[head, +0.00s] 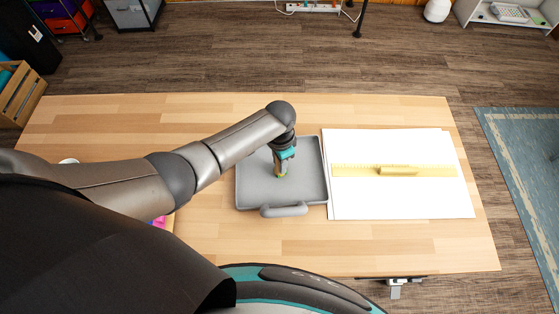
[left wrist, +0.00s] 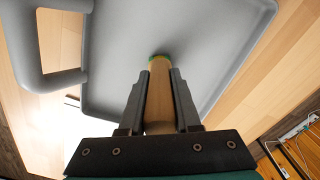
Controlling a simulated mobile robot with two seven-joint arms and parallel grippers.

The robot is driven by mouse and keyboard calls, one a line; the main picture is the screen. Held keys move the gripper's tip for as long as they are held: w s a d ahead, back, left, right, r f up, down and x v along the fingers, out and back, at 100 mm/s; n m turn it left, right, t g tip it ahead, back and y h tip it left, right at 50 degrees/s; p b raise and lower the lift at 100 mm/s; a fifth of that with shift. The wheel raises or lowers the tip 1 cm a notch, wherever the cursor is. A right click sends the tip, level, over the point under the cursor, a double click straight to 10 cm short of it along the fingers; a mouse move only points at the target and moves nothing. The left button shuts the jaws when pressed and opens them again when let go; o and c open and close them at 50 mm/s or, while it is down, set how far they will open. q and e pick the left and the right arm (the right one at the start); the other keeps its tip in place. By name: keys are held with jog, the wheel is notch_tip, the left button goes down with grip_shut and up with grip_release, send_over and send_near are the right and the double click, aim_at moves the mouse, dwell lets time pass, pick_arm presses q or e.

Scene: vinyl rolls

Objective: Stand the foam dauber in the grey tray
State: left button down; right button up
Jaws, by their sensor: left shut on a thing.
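The foam dauber (head: 281,174) has a wooden handle and a green rim at its foam end. It is upright over the floor of the grey tray (head: 252,190), inside the tray's walls. My left gripper (head: 284,158) is shut on its handle from above. In the left wrist view, the handle (left wrist: 160,88) runs between the two fingers (left wrist: 159,100), with the green end against the grey tray (left wrist: 205,45). I cannot tell whether the foam touches the tray floor. The foam itself is mostly hidden. My right gripper is not in view.
White paper (head: 400,204) lies right of the tray, with a yellow ruler (head: 350,171) and its handle block on it. A pink thing (head: 159,220) shows partly behind my left arm. The wooden table (head: 350,250) is clear in front of and behind the tray.

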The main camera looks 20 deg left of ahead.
pick_arm(q)
jog(key=shift+f, duration=0.15)
grip_release()
dwell(0.8)
dwell(0.4)
jog(key=shift+r+p, duration=4.55)
jog(key=shift+p, duration=0.3)
jog(key=shift+f, duration=0.1)
